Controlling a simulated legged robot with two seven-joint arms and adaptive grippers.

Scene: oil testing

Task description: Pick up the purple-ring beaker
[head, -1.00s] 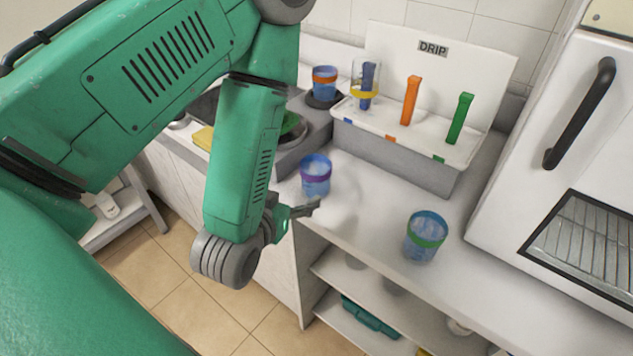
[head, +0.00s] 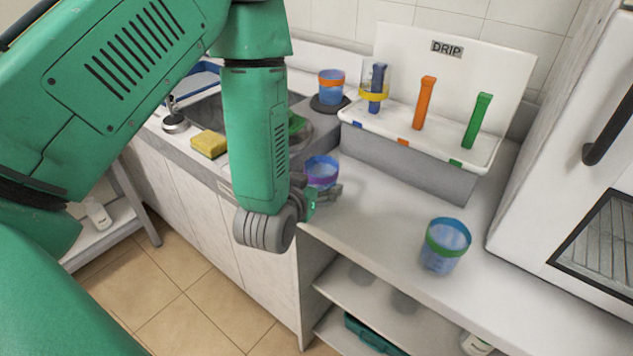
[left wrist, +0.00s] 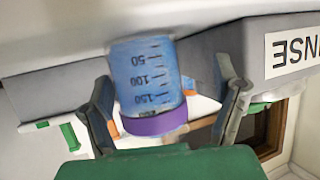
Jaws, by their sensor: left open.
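The purple-ring beaker (head: 321,172) is a blue clear cup with a purple band, upright on the counter left of the drip rack. My left gripper (head: 322,194) is at its near side in the head view, partly hiding its lower part. In the left wrist view the beaker (left wrist: 148,80) appears upside down, between the two open fingers of my left gripper (left wrist: 165,105). Gaps show beside it, so the fingers do not appear closed on it. My right gripper is not in view.
A green-ring beaker (head: 445,246) stands to the right on the counter. An orange-ring beaker (head: 331,88) sits on a dark round plate behind. The DRIP rack (head: 415,165) holds a yellow-ring beaker (head: 375,92) and coloured posts. A sponge (head: 208,144) lies by the sink.

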